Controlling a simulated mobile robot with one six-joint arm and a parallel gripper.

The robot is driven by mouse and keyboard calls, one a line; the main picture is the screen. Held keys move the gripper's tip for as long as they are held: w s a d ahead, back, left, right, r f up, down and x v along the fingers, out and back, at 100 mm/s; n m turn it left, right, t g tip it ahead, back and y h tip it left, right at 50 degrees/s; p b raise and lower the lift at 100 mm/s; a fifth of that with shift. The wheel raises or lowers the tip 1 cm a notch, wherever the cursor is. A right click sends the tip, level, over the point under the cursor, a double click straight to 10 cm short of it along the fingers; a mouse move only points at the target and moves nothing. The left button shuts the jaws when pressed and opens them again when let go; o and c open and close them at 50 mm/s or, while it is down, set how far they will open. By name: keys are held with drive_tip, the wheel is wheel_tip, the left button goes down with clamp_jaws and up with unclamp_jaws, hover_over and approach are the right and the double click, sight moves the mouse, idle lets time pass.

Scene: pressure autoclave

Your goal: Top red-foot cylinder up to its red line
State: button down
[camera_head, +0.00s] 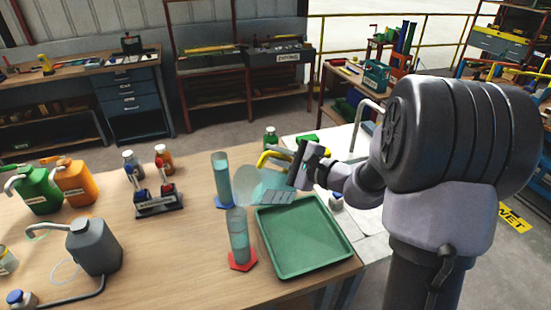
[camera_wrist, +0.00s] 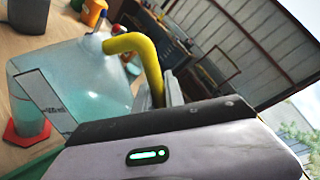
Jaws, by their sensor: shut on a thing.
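The red-foot cylinder (camera_head: 239,238) stands upright on the wooden bench, left of the green tray, with pale blue-green liquid inside. My gripper (camera_head: 292,163) is shut on the yellow handle (camera_wrist: 152,58) of this jug (camera_head: 268,190). The jug is tilted, holds pale blue-green liquid, and is above the tray's far left corner, with its left side near the cylinder's top. I cannot make out a stream. The blue-foot cylinder (camera_head: 222,178) stands behind.
The green tray (camera_head: 340,252) lies empty at the bench's right end. A rack with red and blue tools (camera_head: 160,208), a grey can (camera_head: 95,248), and green (camera_head: 40,190) and orange (camera_head: 76,183) jugs stand left. Bare bench lies left of the red-foot cylinder.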

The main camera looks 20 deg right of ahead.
drive_tip(key=shift+s+a+r+n+h+b, duration=0.2)
drive_tip(key=shift+a+r+n+b, duration=0.25)
drive_tip(key=shift+r+n, duration=0.15)
drive_tip(key=shift+s+a+r+n+h+b, duration=0.1)
drive_tip(key=shift+s+a+r+n+b, duration=0.05)
drive_tip(key=shift+a+r+n+b, duration=0.4)
drive_tip(key=shift+s+a+r+n+h+b, duration=0.1)
drive_tip(key=shift+s+a+r+n+b, duration=0.15)
drive_tip(key=shift+r+n+b, duration=0.35)
drive_tip(key=shift+w+r, duration=0.1)
idle(0.5)
drive_tip(key=shift+s+a+r+n+h+b, duration=0.2)
drive_tip(key=shift+a+r+n+b, duration=0.2)
drive_tip(key=shift+b, duration=0.2)
drive_tip(key=shift+s+a+r+n+h+b, duration=0.1)
drive_tip(key=shift+s+a+r+n+b, duration=0.15)
drive_tip(key=shift+a+r+b, duration=0.3)
idle(2.5)
drive_tip(key=shift+w+f+b, duration=0.1)
drive_tip(key=shift+f+b, duration=0.1)
drive_tip(key=shift+b, duration=0.25)
